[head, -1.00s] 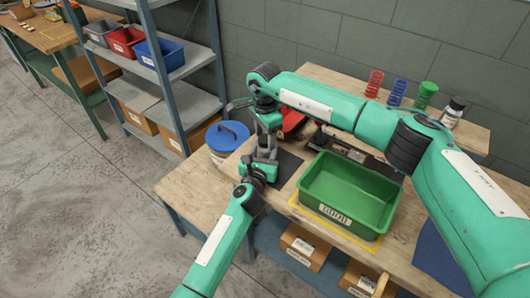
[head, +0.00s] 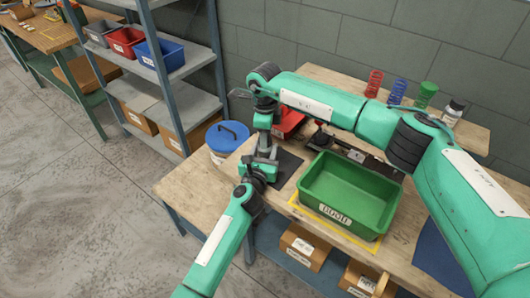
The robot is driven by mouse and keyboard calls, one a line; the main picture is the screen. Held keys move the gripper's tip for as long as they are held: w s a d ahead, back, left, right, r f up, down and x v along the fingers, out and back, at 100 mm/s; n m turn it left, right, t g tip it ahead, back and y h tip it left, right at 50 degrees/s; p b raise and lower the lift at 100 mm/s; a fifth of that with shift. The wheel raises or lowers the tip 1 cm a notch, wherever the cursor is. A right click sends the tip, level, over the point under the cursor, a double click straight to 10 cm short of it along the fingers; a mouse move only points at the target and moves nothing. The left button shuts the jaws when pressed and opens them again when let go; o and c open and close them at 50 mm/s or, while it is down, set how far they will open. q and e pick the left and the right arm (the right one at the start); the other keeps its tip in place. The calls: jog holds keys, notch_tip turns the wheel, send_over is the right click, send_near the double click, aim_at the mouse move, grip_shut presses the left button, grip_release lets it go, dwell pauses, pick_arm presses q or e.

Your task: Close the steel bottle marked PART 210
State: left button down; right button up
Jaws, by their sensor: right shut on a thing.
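My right gripper (head: 264,138) points down from the raised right wrist, above the dark mat (head: 287,167). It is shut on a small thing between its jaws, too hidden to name. My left gripper (head: 262,164) reaches in from the lower left, directly below the right one. The two grippers overlap in the picture, and whether the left jaws are open or shut is unclear. I cannot make out the steel bottle marked PART 210; the grippers and wrists cover the spot where they meet.
A green bin (head: 350,196) stands right of the grippers, and a blue-lidded tub (head: 228,139) stands left. Red, blue and green springs (head: 397,91) and a dark-capped bottle (head: 454,108) stand at the back right. My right forearm crosses above the bench.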

jog(key=o, duration=1.1)
jog(key=shift+r, duration=2.25)
jog(key=shift+c, duration=0.6)
jog(key=shift+r+m, duration=0.6)
jog(key=shift+m, duration=0.3)
notch_tip(320, 180, up, 2)
jog(key=m, duration=0.3)
jog(key=shift+r+m, duration=0.15)
jog(key=shift+m, duration=0.15)
